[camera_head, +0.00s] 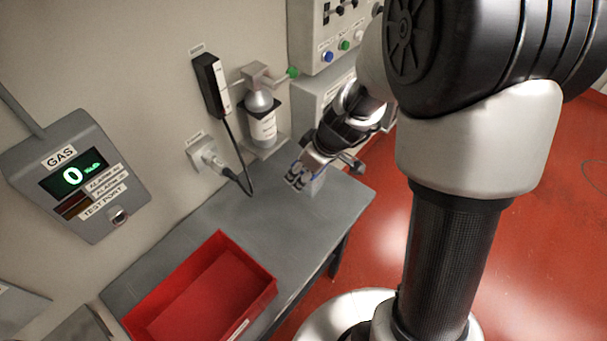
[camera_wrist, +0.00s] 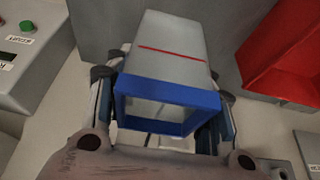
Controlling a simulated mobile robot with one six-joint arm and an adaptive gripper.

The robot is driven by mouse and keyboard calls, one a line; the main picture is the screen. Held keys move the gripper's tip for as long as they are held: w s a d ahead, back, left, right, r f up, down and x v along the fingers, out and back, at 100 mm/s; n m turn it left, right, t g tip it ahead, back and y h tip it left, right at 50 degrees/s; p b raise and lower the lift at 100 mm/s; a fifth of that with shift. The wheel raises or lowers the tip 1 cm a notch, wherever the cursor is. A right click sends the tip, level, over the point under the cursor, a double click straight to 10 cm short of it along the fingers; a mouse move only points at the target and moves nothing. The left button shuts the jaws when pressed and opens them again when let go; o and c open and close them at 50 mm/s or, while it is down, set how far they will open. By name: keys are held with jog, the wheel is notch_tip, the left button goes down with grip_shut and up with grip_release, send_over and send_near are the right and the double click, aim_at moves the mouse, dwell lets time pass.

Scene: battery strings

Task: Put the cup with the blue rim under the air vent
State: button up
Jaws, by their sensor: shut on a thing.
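The cup with the blue rim (camera_wrist: 175,55) is a grey, square-sided cup with a red line across one side. Its open blue-rimmed mouth faces the camera in the wrist view, and the fingers lie along both sides. My gripper (camera_head: 322,171) is shut on the cup. In the head view they are over the far right part of the grey table, and the cup (camera_head: 317,186) is partly hidden by the fingers. I cannot tell whether its base touches the table. I cannot make out an air vent in either view.
A red tray (camera_head: 268,287) sits at the near end of the grey table (camera_head: 285,235). A bottle (camera_head: 262,128) in a wall holder, a black handset (camera_head: 211,85) with a cable and a button panel (camera_head: 335,38) are near the gripper. A gas display (camera_head: 75,178) hangs at left.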

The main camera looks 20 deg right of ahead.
jog(key=shift+r, duration=0.55)
jog(key=f+m+b, duration=0.1)
jog(key=f+b, duration=0.1)
jog(key=f+m+h+b, duration=0.1)
jog(key=shift+d+m+t, duration=0.3)
jog(key=shift+d+f+m+b, duration=0.1)
jog(key=shift+f+m+b, duration=0.25)
jog(key=shift+m+b, duration=0.25)
jog(key=m+b, duration=0.1)
jog(key=w+f+m+h+b, duration=0.1)
jog(key=m+b, duration=0.1)
jog(key=shift+w+d+f+h, duration=0.2)
jog(key=shift+w+f+h, duration=0.05)
jog(key=shift+h, duration=0.15)
jog(key=s+f, duration=0.4)
jog(key=f, duration=0.1)
jog(key=shift+s+f+m, duration=0.15)
jog(key=shift+m, duration=0.15)
